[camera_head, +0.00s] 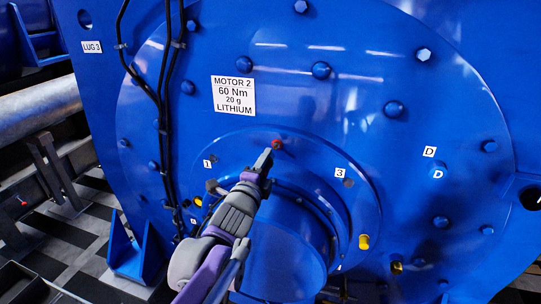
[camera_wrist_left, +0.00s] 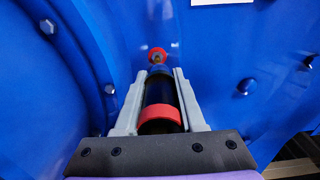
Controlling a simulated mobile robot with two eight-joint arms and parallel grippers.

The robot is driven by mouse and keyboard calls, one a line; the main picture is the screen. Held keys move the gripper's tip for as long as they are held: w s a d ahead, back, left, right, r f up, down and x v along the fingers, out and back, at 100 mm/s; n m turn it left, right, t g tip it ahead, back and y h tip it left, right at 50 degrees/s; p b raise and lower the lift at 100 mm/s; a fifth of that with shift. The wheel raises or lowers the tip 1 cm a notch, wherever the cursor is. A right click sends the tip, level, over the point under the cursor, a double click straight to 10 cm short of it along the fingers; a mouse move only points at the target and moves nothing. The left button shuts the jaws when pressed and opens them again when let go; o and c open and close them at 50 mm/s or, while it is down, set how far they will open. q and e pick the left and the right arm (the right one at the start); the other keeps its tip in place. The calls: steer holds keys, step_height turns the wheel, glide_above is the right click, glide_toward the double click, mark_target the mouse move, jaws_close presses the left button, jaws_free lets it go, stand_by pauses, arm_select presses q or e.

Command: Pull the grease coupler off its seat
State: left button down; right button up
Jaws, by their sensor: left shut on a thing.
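The grease coupler (camera_wrist_left: 160,94) is a dark cylinder with a red band at its near end, in the left wrist view. My left gripper (camera_wrist_left: 157,88) is shut on it, one grey finger along each side. A small red fitting (camera_wrist_left: 157,52) on the blue motor face lies just beyond the coupler's far end; I cannot tell whether they touch. In the head view, my left gripper (camera_head: 266,162) reaches up from below, its tip just below the red fitting (camera_head: 277,144). The coupler is mostly hidden by the gripper there. My right gripper is not in view.
The blue motor housing (camera_head: 300,100) fills the view, with bolt heads and a round hub (camera_head: 290,240) below the gripper. Black cables (camera_head: 164,100) run down the left. A label (camera_head: 233,96) reads "MOTOR 2". Yellow caps (camera_head: 364,241) sit lower on the flange.

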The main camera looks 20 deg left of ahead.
arm_select(q)
steer(key=s+b, duration=0.5)
steer(key=s, duration=1.7)
steer(key=shift+a, duration=0.4)
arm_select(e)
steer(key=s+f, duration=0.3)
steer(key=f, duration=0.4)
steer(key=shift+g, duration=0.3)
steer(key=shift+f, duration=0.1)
